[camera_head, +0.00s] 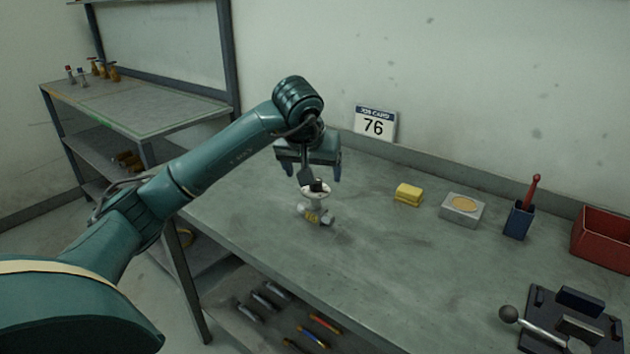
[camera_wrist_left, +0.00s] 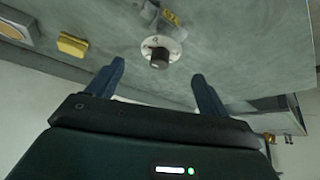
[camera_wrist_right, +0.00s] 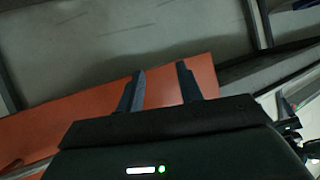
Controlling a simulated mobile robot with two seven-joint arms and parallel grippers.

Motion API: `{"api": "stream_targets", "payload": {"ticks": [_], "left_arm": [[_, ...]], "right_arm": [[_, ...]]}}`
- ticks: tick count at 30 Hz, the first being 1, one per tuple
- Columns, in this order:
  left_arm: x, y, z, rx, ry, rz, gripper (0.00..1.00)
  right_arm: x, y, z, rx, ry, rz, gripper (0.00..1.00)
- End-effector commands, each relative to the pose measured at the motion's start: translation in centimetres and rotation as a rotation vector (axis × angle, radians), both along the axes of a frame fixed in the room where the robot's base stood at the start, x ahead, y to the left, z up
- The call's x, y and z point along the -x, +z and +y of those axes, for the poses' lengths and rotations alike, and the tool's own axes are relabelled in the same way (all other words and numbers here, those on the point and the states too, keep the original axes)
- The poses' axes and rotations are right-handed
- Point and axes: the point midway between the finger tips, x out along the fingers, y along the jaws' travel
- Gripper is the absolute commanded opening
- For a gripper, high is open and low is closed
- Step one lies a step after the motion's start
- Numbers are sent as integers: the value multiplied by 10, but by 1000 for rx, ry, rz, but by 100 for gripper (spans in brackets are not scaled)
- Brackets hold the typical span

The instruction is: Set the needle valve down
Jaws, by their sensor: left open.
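The needle valve (camera_head: 315,199) stands on the grey workbench (camera_head: 270,240). It has a white round flange, a dark knob on top and a metal body with a yellow tag near the bench. It also shows in the left wrist view (camera_wrist_left: 161,48), beyond the fingertips. My left gripper (camera_head: 308,178) is above and around the valve's top, with its fingers spread. In the left wrist view the fingers (camera_wrist_left: 158,72) are apart with nothing between them. My right gripper (camera_wrist_right: 160,75) shows only in the right wrist view, its fingers apart and empty in front of an orange-red surface.
To the right on the bench are a yellow block (camera_head: 408,194), a grey box with a tan disc (camera_head: 463,209), a blue holder with a red tool (camera_head: 519,220), a red bin (camera_head: 602,238) and a dark vise-like fixture (camera_head: 565,325). A sign reading 76 (camera_head: 375,123) stands at the wall.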

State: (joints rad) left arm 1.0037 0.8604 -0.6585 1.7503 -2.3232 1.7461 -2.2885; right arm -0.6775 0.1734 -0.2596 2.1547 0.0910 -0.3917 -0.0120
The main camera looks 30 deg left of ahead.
Motion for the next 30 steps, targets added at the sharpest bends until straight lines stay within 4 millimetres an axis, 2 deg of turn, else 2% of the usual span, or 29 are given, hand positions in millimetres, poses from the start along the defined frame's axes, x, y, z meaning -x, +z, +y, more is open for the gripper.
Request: {"api": "stream_targets", "payload": {"ticks": [3, 10, 30], "left_arm": [[11, 24, -4, -1, -1, -5, 79], [25, 48, -10, 0, 0, -1, 79], [28, 52, -11, 0, 0, 1, 79]], "right_arm": [[0, 0, 0, 0, 0, 0, 36], [0, 1, 0, 0, 0, 0, 36], [0, 0, 0, 1, 0, 0, 36]]}}
